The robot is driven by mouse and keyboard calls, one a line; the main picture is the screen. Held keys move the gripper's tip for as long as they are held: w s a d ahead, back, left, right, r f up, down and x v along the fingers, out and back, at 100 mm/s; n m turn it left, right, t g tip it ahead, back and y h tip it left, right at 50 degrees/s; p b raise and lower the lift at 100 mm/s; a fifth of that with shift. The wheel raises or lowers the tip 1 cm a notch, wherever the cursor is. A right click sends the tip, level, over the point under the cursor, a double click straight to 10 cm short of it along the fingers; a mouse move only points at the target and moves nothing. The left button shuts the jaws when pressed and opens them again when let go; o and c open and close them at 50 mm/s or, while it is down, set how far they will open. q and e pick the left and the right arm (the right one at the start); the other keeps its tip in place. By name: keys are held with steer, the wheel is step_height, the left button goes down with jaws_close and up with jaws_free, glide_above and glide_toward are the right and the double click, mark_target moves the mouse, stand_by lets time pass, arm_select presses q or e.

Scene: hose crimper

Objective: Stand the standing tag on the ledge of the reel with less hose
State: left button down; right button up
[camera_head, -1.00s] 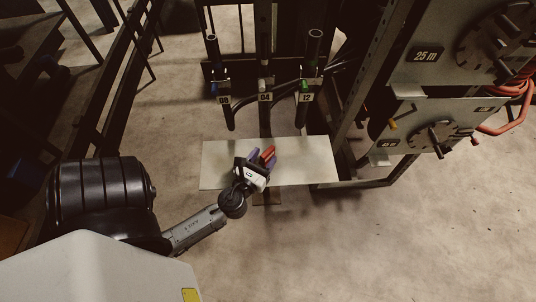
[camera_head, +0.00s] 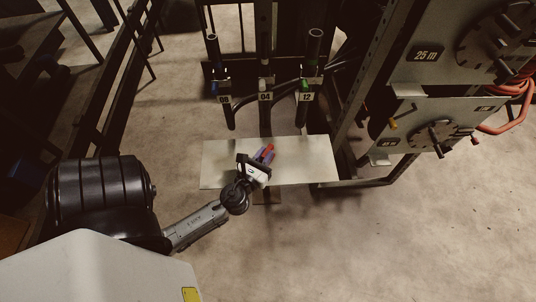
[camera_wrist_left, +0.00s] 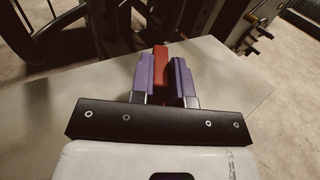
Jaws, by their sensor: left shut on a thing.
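The standing tag shows as a red piece (camera_head: 268,151) over the pale table. In the left wrist view the red tag (camera_wrist_left: 160,66) stands between two purple fingers. My left gripper (camera_head: 263,155) is shut on it, and the fingers hide its sides and lower part. I cannot tell whether the tag touches the table. At the right, the upper reel's panel (camera_head: 425,72) bears a "25 m" label. The lower reel's panel (camera_head: 405,138) has a small label too small to read, and a small pale ledge (camera_head: 380,159) at its lower left. My right gripper is not in view.
The pale table (camera_head: 310,165) is otherwise bare. Behind it, hose ends hang on a rack with labels 08, 04 (camera_head: 265,97) and 12. A metal frame post (camera_head: 362,80) stands between table and reels. Orange hose (camera_head: 510,115) shows at the far right.

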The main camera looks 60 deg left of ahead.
mark_target(265, 154)
arm_select(q)
steer(key=shift+r+p, duration=0.35)
steer(key=shift+r, duration=0.1)
step_height(265, 154, up, 3)
steer(key=shift+r+p, duration=0.15)
steer(key=shift+p, duration=1.1)
steer(key=w+d+r+p, duration=0.3)
steer(key=d+r, duration=0.3)
steer(key=d, duration=0.5)
steer(key=shift+w+r+p, duration=0.3)
steer(key=shift+w+r, duration=0.05)
steer(key=shift+r, duration=0.05)
